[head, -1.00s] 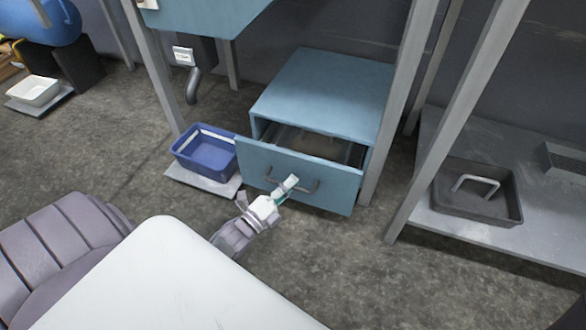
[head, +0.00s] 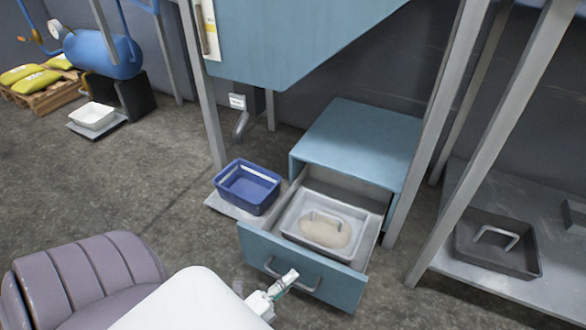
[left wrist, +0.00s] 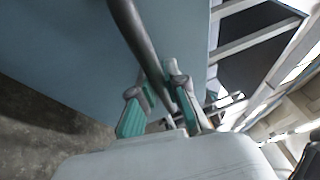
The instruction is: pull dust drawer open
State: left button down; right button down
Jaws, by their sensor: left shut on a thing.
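The dust drawer (head: 298,273) is a blue-fronted drawer in a low blue cabinet (head: 362,140), and it stands well open. Inside it sits a grey pan (head: 323,222) with a handle and a heap of pale dust. My left gripper (head: 283,283) is at the dark bar handle (head: 312,285) on the drawer front. In the left wrist view the handle (left wrist: 135,35) runs between the teal-padded fingers of my left gripper (left wrist: 160,100), which are shut on it. My right gripper is not in view.
A blue bin (head: 247,187) stands on a plate left of the cabinet. A dark tray (head: 497,245) with a handle lies on a low grey shelf at right. Metal posts flank the cabinet. A white bin (head: 92,116) is at far left, with open floor in front.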

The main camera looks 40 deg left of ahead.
pick_arm(q)
jog(key=shift+s, duration=0.2)
jog(key=c, duration=1.2)
grip_release()
jog(key=v, duration=1.2)
jog(key=shift+f, duration=0.1)
